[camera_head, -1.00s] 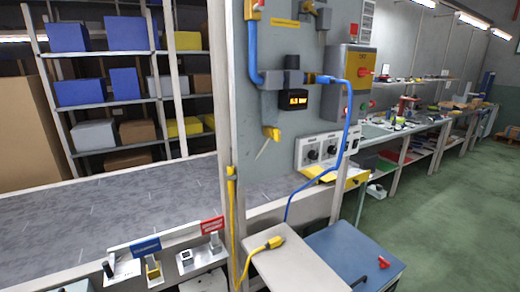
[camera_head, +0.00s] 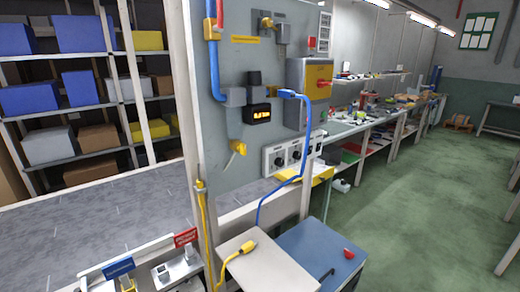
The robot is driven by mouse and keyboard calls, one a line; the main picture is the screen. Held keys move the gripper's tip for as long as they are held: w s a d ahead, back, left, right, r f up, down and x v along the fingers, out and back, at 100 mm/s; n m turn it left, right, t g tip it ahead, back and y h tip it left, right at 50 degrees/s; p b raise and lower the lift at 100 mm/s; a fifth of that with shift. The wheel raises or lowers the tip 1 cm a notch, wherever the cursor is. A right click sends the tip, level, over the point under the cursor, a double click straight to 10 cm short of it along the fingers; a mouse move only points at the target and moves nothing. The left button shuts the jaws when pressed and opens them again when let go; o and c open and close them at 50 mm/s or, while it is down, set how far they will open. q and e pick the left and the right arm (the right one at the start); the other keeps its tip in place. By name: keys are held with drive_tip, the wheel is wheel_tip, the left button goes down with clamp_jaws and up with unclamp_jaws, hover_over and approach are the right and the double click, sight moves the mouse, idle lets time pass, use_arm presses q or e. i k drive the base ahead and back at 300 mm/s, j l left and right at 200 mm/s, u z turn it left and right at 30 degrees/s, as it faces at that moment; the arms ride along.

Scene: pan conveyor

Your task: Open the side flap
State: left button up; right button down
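No gripper of mine is in view. I cannot tell for certain which part is the side flap. A pale flat panel (camera_head: 262,272) lies at the bottom centre with a yellow plug (camera_head: 249,246) at its far edge. Beside it on the right is a blue-topped cabinet (camera_head: 318,250) with a red knob (camera_head: 348,253) and a dark handle (camera_head: 327,274). Both tops look flat and level. The picture's bottom edge cuts off their lower parts.
A grey upright panel (camera_head: 232,130) carries a display (camera_head: 258,115), dials (camera_head: 294,155) and a switch box (camera_head: 310,90). A grey conveyor surface (camera_head: 90,225) runs left. Shelves with boxes (camera_head: 80,88) stand behind. Green floor (camera_head: 420,220) is open at right.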

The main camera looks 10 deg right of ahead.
sight(317, 180)
drive_tip(key=i+l+u, duration=0.25)
drive_tip(key=l, duration=0.35)
drive_tip(key=i+l+u, duration=0.1)
drive_tip(key=l+u, duration=0.2)
drive_tip(key=l, duration=0.3)
drive_tip(key=l+u, duration=0.25)
drive_tip(key=l, duration=0.35)
drive_tip(key=i+l+u, duration=0.1)
drive_tip(key=l+u, duration=0.15)
drive_tip(key=l, duration=0.45)
drive_tip(key=l+u, duration=0.25)
drive_tip(key=l, duration=0.4)
drive_tip(key=k+l+u, duration=0.15)
drive_tip(key=l+u, duration=0.15)
drive_tip(key=l, duration=0.3)
drive_tip(key=k+l+u, duration=0.25)
drive_tip(key=l, duration=0.4)
drive_tip(key=k+l+u, duration=0.1)
drive_tip(key=l+u, duration=0.15)
drive_tip(key=l, duration=0.35)
